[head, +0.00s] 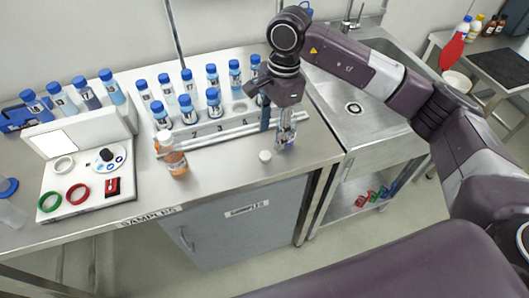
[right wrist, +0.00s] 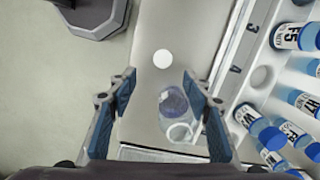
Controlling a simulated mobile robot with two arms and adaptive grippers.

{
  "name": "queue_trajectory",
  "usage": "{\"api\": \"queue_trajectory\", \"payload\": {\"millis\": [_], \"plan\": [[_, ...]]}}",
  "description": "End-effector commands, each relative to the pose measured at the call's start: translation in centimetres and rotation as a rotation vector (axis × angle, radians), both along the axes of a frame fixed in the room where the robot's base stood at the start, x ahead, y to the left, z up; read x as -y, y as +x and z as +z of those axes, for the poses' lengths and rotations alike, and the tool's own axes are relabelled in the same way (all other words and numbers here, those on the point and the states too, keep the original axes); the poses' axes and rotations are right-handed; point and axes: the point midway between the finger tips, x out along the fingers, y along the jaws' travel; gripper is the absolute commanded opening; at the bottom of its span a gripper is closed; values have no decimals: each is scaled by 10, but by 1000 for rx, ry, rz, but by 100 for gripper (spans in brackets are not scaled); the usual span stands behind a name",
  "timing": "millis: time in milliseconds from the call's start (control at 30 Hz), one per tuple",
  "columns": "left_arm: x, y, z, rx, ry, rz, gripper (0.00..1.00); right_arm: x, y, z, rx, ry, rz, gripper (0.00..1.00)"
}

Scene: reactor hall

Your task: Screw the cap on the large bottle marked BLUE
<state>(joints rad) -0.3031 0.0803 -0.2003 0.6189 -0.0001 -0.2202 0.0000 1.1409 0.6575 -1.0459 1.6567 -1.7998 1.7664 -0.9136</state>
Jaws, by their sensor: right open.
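A clear bottle with bluish contents (head: 286,138) stands on the bench under my right gripper (head: 286,112). In the right wrist view the bottle (right wrist: 174,104) lies between the two spread fingers of the gripper (right wrist: 158,80), nearer the right finger; I cannot tell whether they touch. Its marking cannot be read. A small white cap (head: 265,156) lies on the bench just left of the bottle; it also shows in the right wrist view (right wrist: 163,58) beyond the fingertips. My left gripper is not in view.
A rack (head: 240,108) of blue-capped vials stands behind. An orange bottle (head: 174,160) stands in front of its left end. A white station (head: 85,195) with coloured rings is at left. The sink (head: 355,108) is at right.

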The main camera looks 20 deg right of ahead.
Motion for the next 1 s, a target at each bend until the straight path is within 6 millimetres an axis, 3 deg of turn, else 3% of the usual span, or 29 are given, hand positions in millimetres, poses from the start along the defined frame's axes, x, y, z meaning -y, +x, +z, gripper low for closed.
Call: {"api": "queue_trajectory", "payload": {"millis": [200,367,533,700,1000], "plan": [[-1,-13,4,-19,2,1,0,-2,-1,-9,-4,2,0,46],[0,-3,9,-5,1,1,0,-5,-1,-25,-3,2,0,46],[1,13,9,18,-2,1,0,-5,-1,-26,0,3,0,46],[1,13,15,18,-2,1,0,-7,-1,-29,-3,3,-1,46],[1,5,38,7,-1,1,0,-15,-1,-69,-4,4,-2,46]]}}
